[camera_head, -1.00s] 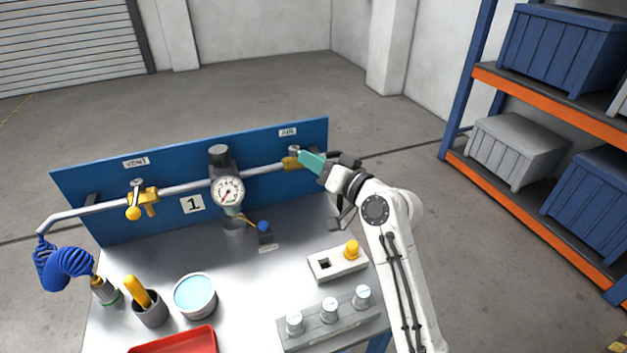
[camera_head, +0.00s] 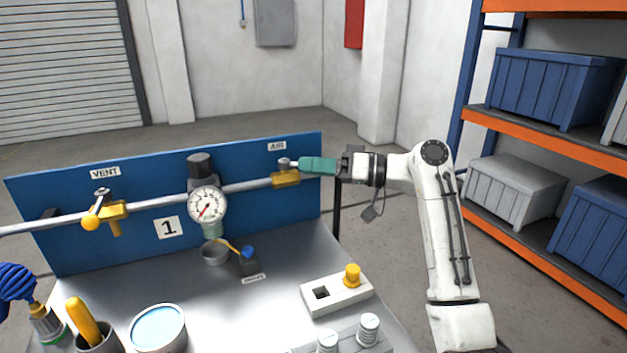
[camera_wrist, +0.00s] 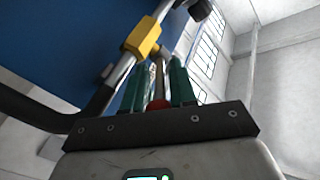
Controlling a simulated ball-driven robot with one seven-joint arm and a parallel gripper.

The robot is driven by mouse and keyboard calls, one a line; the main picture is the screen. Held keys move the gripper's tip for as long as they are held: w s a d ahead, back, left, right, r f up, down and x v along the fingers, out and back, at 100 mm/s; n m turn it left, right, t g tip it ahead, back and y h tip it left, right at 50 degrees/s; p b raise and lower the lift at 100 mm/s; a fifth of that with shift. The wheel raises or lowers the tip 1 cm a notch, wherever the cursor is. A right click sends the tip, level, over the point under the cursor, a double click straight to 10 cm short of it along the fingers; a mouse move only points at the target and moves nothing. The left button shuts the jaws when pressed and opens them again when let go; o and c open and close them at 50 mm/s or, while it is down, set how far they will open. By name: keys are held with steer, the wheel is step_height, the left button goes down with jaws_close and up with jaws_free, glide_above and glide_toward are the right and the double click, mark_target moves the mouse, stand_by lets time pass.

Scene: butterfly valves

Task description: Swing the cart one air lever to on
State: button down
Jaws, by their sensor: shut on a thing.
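The air valve (camera_head: 285,178) has a yellow body on the pipe under the AIR label (camera_head: 277,146), at the right of the blue panel of cart one. My gripper (camera_head: 303,165) reaches it from the right, its teal fingers roughly level in the head view. In the wrist view the yellow valve body (camera_wrist: 141,38) is ahead, and the thin air lever (camera_wrist: 159,78) runs between the two teal fingers (camera_wrist: 159,85). A red end (camera_wrist: 157,104) shows near the gripper's base. My gripper is shut on the lever. The fingers hide most of the lever in the head view.
The vent valve (camera_head: 112,211) with its yellow ball sits at the left of the pipe. A round gauge (camera_head: 207,204) is mid-pipe, its needle pointing lower left. The bench holds a blue-topped tub (camera_head: 158,328) and a white block (camera_head: 336,294). Shelving (camera_head: 545,133) stands at right.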

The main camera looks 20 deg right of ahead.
steer(key=shift+w+d+f+n+g+y, duration=0.1)
steer(key=shift+w+n+g+y, duration=0.05)
steer(key=shift+n+g+y, duration=0.3)
steer(key=c, duration=1.2)
jaws_free()
